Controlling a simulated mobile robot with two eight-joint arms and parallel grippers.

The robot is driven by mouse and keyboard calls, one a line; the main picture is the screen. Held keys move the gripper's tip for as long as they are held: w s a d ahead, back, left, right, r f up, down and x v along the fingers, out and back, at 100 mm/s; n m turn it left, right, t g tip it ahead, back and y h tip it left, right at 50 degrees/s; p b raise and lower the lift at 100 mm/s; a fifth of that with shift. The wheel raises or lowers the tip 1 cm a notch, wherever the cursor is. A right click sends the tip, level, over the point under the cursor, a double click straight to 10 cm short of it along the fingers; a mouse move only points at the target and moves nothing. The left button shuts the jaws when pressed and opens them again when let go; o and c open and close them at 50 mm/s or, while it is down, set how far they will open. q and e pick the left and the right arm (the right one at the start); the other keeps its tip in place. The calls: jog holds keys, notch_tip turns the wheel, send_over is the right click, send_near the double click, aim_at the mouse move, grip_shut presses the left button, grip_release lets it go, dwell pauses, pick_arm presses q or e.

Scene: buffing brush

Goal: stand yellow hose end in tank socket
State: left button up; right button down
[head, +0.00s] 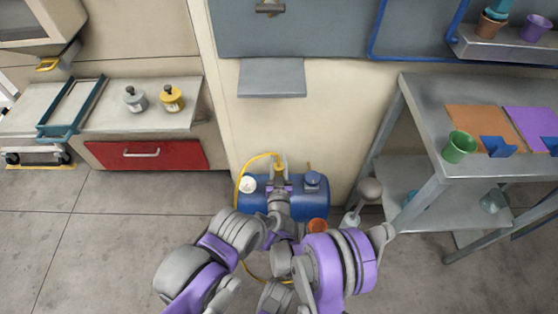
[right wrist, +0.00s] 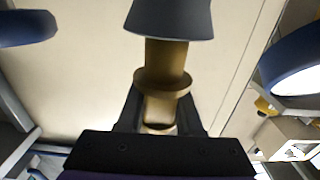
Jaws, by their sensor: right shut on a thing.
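The yellow hose (head: 239,190) arcs over the left end of the blue tank (head: 250,205), and its yellow end (head: 280,167) is upright above the tank. My right gripper (head: 281,187) is in front of that end. In the right wrist view, which looks upside down, the gripper (right wrist: 162,118) is shut on the brass-yellow hose end (right wrist: 166,65).
An orange pot (head: 317,226) stands beside the tank. A grey metal table (head: 415,165) is at right, and a red-drawer cabinet (head: 150,154) at left. The left floor is clear.

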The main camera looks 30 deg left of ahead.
pick_arm(q)
jog(key=shift+f, duration=0.2)
pick_arm(e)
jog(key=shift+f, duration=0.25)
pick_arm(q)
jog(key=shift+w+f+b, duration=0.1)
jog(key=shift+f+b, duration=0.5)
pick_arm(e)
jog(key=shift+f, duration=0.65)
jog(key=c, duration=0.5)
grip_release()
